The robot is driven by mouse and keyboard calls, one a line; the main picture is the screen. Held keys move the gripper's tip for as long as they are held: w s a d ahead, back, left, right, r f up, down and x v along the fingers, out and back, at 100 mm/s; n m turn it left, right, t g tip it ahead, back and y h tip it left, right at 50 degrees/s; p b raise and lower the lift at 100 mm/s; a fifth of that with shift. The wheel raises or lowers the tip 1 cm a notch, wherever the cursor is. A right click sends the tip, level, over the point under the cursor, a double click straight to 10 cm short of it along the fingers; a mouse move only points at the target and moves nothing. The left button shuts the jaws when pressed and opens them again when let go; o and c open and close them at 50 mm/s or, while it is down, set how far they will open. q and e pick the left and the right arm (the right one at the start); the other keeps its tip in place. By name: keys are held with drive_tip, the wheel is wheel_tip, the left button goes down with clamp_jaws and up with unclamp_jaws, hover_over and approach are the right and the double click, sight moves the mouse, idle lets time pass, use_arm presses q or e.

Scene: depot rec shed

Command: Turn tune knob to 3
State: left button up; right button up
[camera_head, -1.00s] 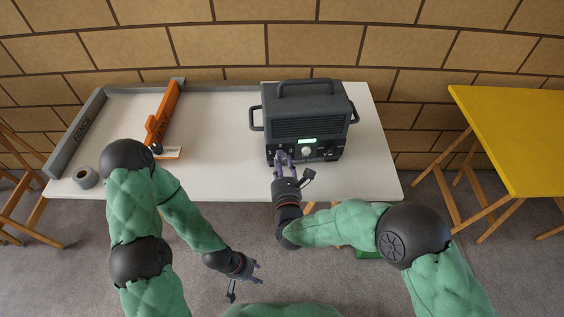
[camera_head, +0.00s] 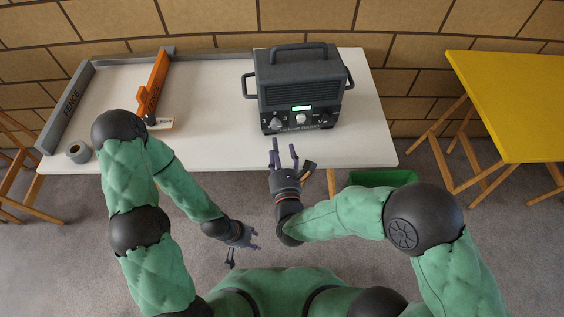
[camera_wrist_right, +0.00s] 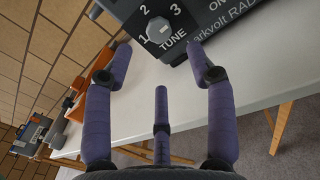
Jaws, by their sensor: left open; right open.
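The dark grey radio (camera_head: 300,88) stands on the white table, its front panel towards me. Its tune knob (camera_head: 276,124) is at the panel's lower left. In the right wrist view the grey tune knob (camera_wrist_right: 159,30) shows close up, with the marks 1, 2 and 3 around it and TUNE beside it. I cannot tell surely which mark it points at. My right gripper (camera_head: 284,149) is open and empty, in front of the radio and apart from the knob. My left gripper (camera_head: 250,239) is open and empty, low in front of the table.
The white table (camera_head: 215,100) carries an orange fence piece (camera_head: 153,82), a grey fence piece (camera_head: 70,105) and a grey tape roll (camera_head: 78,152) at left. A yellow table (camera_head: 515,100) stands at right. A green bin (camera_head: 385,178) is on the floor below the table.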

drive_tip(key=shift+s+d, duration=0.15)
drive_tip(key=shift+s, duration=1)
drive_tip(key=shift+s+d, duration=0.1)
drive_tip(key=shift+s, duration=1)
